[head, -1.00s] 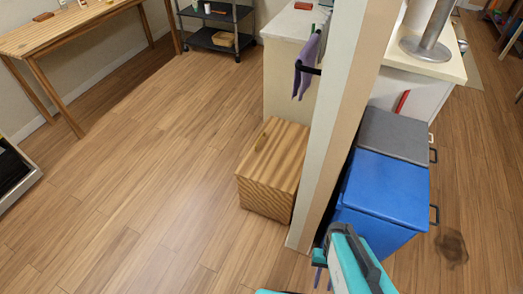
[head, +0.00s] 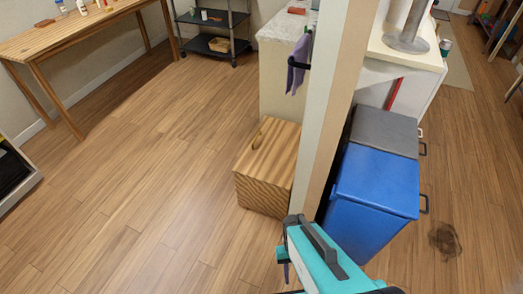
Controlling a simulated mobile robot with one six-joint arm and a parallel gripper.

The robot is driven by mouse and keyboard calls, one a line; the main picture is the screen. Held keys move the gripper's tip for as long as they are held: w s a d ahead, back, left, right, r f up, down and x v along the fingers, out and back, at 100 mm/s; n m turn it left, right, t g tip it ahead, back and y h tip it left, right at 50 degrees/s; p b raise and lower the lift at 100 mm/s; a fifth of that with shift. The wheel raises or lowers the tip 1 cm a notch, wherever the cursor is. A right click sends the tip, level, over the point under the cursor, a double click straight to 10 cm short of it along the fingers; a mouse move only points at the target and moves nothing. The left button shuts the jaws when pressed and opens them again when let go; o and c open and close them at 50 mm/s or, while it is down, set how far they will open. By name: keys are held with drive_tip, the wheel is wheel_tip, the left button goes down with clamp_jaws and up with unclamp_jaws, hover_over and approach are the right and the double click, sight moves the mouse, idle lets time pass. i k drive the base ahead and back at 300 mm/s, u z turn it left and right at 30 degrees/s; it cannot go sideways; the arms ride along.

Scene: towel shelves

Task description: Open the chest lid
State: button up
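The chest (head: 266,190) is a small wooden box with wavy grain, standing on the floor left of the wall post in the head view. Its lid (head: 278,147) is flat and closed, with a small yellowish handle (head: 258,140) on the top near the left edge. My teal and dark grey arm rises from the bottom edge, in front of and below the chest, apart from it in the picture. The fingers of my gripper cannot be made out in this view.
A wall post (head: 323,120) stands just right of the chest, with a blue bin (head: 375,187) and a grey bin (head: 384,132) beyond it. A purple towel (head: 297,67) hangs behind the chest. The wooden floor (head: 150,190) to the left is clear. A wooden table (head: 75,38) stands far left.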

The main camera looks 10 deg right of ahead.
sight(270, 158)
drive_tip(key=z, duration=0.85)
drive_tip(key=k, duration=0.15)
drive_tip(key=u, duration=2.65)
drive_tip(key=i, duration=1.1)
drive_tip(key=z, duration=0.95)
drive_tip(key=i, duration=0.8)
drive_tip(key=z, duration=0.25)
